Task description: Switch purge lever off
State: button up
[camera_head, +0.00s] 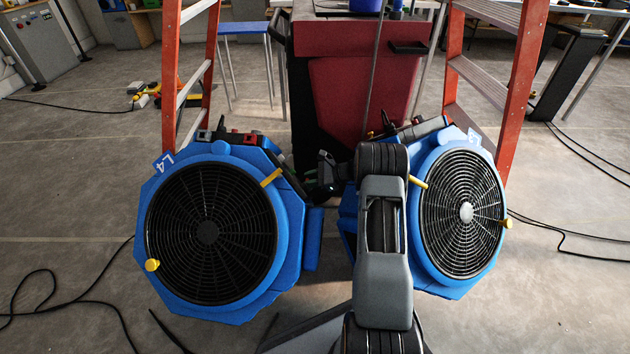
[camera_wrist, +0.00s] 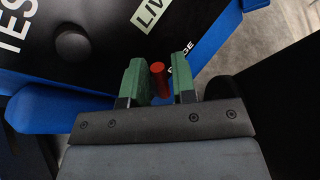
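The purge lever is a short red rod (camera_wrist: 158,80) in the wrist view, beside a partly covered label ending in "GE" on a black panel (camera_wrist: 105,65). My gripper (camera_wrist: 160,80) has two green fingers standing apart, one on each side of the rod. I cannot tell whether the rod touches the left finger. In the head view my gripper (camera_head: 318,188) is at the right side of the left blue fan (camera_head: 220,312); the lever cannot be made out there.
A black knob (camera_wrist: 72,45) sits on the panel near "TEST" and "LIVE" labels. A second blue fan (camera_head: 432,277) stands right of my arm. Orange ladders (camera_head: 510,95) and a red cabinet (camera_head: 360,90) stand behind. Cables (camera_head: 60,310) lie on the floor.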

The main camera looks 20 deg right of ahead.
notch_tip(320, 180, up, 3)
jog(key=shift+r+p, duration=0.2)
jog(key=shift+p, duration=0.5)
jog(key=s+a+r+p, duration=0.3)
jog(key=s+r+p, duration=0.3)
jog(key=s+r, duration=0.3)
jog(key=s, duration=0.4)
jog(key=shift+s+p, duration=0.35)
jog(key=w+d+f+m+g+h, duration=0.2)
jog(key=w+d+f+h, duration=0.15)
jog(key=w+d, duration=0.55)
jog(key=shift+h, duration=0.35)
jog(key=b+x, duration=0.4)
jog(key=x, duration=0.7)
jog(key=shift+w+d+f+b, duration=0.1)
jog(key=shift+w+f+b, duration=0.05)
jog(key=shift+f+b, duration=0.15)
jog(key=shift+c, duration=0.5)
grip_shut()
